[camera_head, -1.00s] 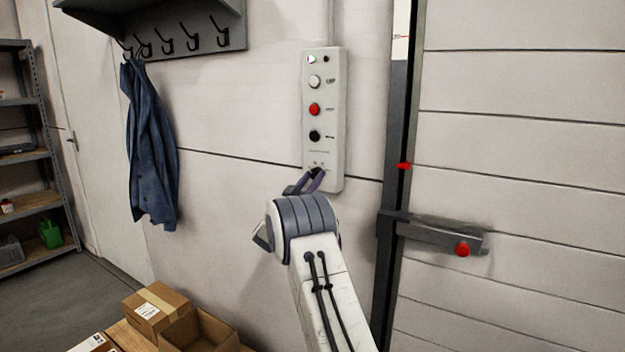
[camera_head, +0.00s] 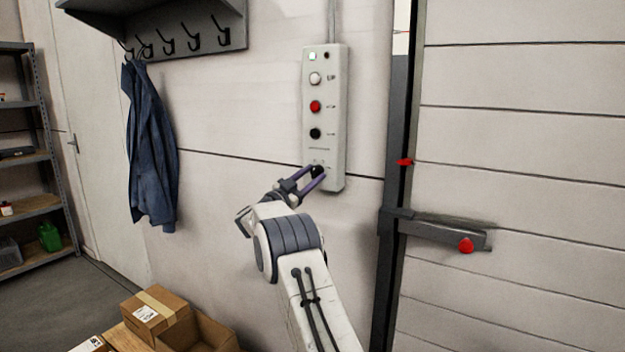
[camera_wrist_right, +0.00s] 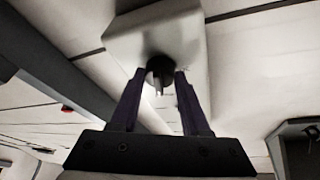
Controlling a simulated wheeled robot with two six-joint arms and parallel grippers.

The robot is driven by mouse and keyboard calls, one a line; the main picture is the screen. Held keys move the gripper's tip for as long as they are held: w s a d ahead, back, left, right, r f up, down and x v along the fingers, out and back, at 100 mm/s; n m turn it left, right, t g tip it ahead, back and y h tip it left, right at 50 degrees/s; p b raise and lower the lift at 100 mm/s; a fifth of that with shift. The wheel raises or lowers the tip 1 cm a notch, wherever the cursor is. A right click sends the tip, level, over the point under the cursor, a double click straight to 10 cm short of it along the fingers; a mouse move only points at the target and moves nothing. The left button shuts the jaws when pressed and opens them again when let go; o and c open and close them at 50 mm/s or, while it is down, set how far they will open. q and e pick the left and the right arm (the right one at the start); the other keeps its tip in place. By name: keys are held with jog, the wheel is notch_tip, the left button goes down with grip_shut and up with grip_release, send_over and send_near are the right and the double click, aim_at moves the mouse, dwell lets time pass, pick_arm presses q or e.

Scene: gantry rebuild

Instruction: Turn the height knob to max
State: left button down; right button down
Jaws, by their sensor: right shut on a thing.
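The control panel (camera_head: 342,120) is a tall pale box on the wall, with a white, a red and a black button above the knob. The dark height knob (camera_head: 317,171) is at its lower end, partly hidden by my fingers. My right gripper (camera_head: 313,176) reaches up from below left and is shut on the knob. In the right wrist view the round black knob (camera_wrist_right: 160,72) sits between the fingertips of my right gripper (camera_wrist_right: 160,80), with the panel (camera_wrist_right: 160,35) behind it. The knob's scale marks are too small to read. My left gripper is not in view.
A blue jacket (camera_head: 150,145) hangs on the wall to the left under a hook rail (camera_head: 195,38). A dark rail and latch bar with a red knob (camera_head: 466,245) are on the right. Cardboard boxes (camera_head: 157,317) stand low at the left. The wall around the panel is clear.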

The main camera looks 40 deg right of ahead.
jog(key=m+g, duration=0.1)
jog(key=m, duration=0.1)
jog(key=shift+w+a+r+m, duration=0.1)
jog(key=shift+m, duration=0.2)
jog(key=m+g+y+p, duration=0.1)
jog(key=m, duration=0.2)
jog(key=shift+r, duration=0.15)
jog(key=m+g+y+p, duration=0.1)
jog(key=m+p, duration=0.1)
jog(key=m, duration=0.2)
jog(key=shift+r, duration=0.1)
jog(key=shift+m+y+p, duration=0.6)
jog(key=shift+m+p, duration=0.2)
jog(key=shift+m, duration=0.6)
jog(key=shift+c, duration=1.9)
grip_release()
jog(key=shift+g, duration=0.4)
